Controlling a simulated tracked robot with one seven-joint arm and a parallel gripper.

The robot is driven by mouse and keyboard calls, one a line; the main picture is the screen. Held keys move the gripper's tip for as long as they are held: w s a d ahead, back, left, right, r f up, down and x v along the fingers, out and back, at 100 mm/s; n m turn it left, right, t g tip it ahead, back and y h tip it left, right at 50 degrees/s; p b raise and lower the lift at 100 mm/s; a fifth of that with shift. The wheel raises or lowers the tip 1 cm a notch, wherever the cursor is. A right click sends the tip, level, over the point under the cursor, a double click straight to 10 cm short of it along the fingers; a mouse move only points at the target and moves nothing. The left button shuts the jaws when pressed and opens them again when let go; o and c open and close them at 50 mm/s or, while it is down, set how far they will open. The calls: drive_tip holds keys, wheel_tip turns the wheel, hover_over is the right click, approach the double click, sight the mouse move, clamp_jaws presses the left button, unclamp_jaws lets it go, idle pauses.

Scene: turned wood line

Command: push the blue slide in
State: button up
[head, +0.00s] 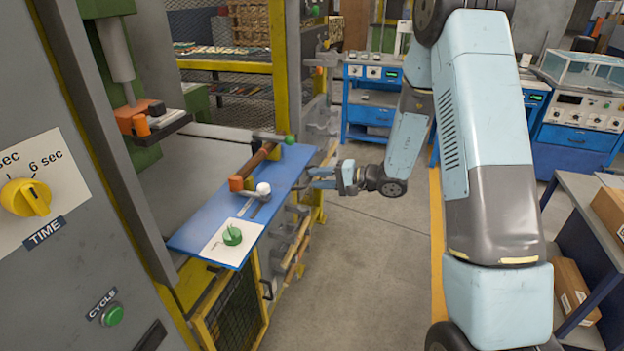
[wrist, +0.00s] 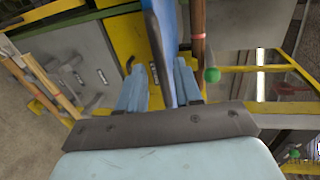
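The blue slide (head: 205,232) is a flat blue board sticking out of the machine, left of centre in the head view. It carries a brown turned wooden piece, an orange block, a white ball knob and a white plate with a green knob. My gripper (head: 312,178) is at its right edge, near its far half. In the wrist view the slide (wrist: 164,45) shows edge-on, running down between the two fingers of my gripper (wrist: 160,78). The fingers stand apart, with a gap at the left finger. Contact on the right side is unclear.
A grey panel with a yellow TIME dial (head: 26,198) and a green CYCLE button (head: 112,315) is at the left. A yellow frame (head: 278,60) stands behind the slide. Grey floor (head: 350,260) is open to the right. A shelf with cardboard boxes (head: 573,290) stands at far right.

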sight(310, 178)
drive_tip(key=shift+x, duration=1.55)
drive_tip(key=shift+c, duration=0.4)
drive_tip(key=shift+s, duration=0.1)
clamp_jaws()
